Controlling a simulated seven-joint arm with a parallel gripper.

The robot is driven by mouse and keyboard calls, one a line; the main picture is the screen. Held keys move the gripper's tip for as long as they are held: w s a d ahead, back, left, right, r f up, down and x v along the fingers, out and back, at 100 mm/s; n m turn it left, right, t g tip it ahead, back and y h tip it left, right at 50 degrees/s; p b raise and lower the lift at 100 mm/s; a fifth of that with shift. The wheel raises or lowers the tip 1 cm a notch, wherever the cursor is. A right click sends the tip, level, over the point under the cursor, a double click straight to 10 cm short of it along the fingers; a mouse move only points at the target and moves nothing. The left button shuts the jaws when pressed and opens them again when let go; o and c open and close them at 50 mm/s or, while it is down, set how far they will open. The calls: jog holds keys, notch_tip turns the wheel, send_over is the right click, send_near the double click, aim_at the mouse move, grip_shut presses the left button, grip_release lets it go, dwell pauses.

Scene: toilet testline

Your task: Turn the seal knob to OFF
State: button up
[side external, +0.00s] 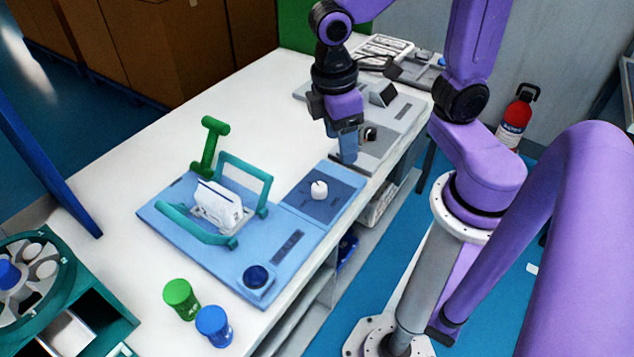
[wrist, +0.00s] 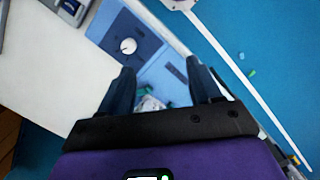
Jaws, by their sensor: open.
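A white round knob (side external: 319,190) sits on the blue panel (side external: 335,180) at the right end of the blue station. It has a small dark mark on top, and the panel lettering is too small to read. The knob also shows in the wrist view (wrist: 128,45), beyond the fingers and left of centre. My gripper (side external: 347,155) is open and empty, pointing down above the bench, behind and to the right of the knob and apart from it. Its two dark fingers (wrist: 163,82) are spread in the wrist view.
Green (side external: 180,295) and blue (side external: 213,325) cylinders stand in front. A grey station (side external: 400,115) lies behind my gripper.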

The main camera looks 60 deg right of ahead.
jog(key=w+f+m+g+h, duration=0.1)
jog(key=w+f+m, duration=0.1)
jog(key=w, duration=0.5)
jog(key=m+g, duration=0.2)
send_near(319, 186)
jog(key=x, duration=0.8)
jog(key=shift+s+f, duration=0.1)
jog(key=shift+f, duration=0.3)
jog(key=c, duration=1)
